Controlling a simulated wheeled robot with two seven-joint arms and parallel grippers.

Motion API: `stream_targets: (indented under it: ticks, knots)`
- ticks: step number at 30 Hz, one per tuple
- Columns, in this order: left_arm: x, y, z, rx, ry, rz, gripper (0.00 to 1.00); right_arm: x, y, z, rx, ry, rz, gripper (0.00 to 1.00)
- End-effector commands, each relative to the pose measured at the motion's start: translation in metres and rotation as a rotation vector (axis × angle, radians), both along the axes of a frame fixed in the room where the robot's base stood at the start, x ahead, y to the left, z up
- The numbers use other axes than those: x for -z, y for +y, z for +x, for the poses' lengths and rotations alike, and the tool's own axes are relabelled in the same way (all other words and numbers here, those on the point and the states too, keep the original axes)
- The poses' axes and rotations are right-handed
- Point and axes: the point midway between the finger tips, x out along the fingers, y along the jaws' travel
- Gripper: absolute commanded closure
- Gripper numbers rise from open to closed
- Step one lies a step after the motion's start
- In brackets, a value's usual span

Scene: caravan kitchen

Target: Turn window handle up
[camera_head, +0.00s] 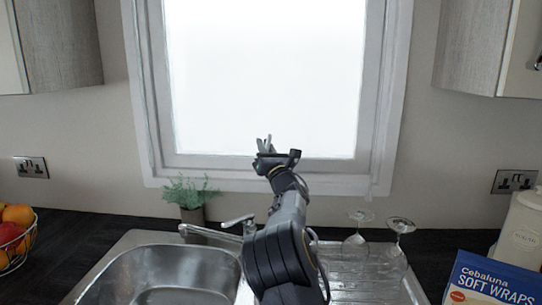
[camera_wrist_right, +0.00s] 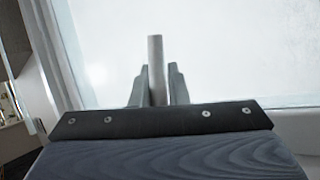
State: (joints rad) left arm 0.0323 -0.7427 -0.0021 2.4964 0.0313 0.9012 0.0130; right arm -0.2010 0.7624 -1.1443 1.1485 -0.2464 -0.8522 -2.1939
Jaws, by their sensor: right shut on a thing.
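The window (camera_head: 265,80) has a white frame and bright frosted-looking glass, above the sink in the head view. My right gripper (camera_head: 265,146) is at the bottom middle of the window, in front of its lower frame. In the right wrist view, the window handle (camera_wrist_right: 157,70) is a light grey bar standing upright between the two fingers of my right gripper (camera_wrist_right: 157,88). The fingers are shut on it, and its upper end sticks out past them. The handle's base is hidden behind the gripper body. My left gripper is not in view.
Below are a metal sink (camera_head: 170,270) with a tap (camera_head: 237,221), a potted plant (camera_head: 190,195) and upturned glasses (camera_head: 400,225). A fruit basket (camera_head: 14,240) stands left; a Soft Wraps box (camera_head: 490,282) and cream canister (camera_head: 522,232) stand right. Cabinets (camera_head: 58,45) hang at both sides.

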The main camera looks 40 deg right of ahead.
Motion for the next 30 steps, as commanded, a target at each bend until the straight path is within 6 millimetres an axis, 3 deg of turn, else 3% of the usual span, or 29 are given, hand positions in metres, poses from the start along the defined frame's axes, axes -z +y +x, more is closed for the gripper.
stream_targets:
  ticks: [12,28,29,30]
  knots:
    - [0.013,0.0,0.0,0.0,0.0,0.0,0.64,0.0,0.011,0.01,0.001,0.117,-0.139,1.0]
    - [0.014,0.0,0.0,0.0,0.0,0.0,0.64,-0.001,0.013,0.011,0.0,0.131,-0.158,1.0]
    - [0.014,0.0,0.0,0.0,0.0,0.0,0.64,-0.001,0.013,0.011,0.0,0.131,-0.158,0.84]
    - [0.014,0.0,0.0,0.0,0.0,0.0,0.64,-0.001,0.013,0.011,0.0,0.131,-0.158,0.79]
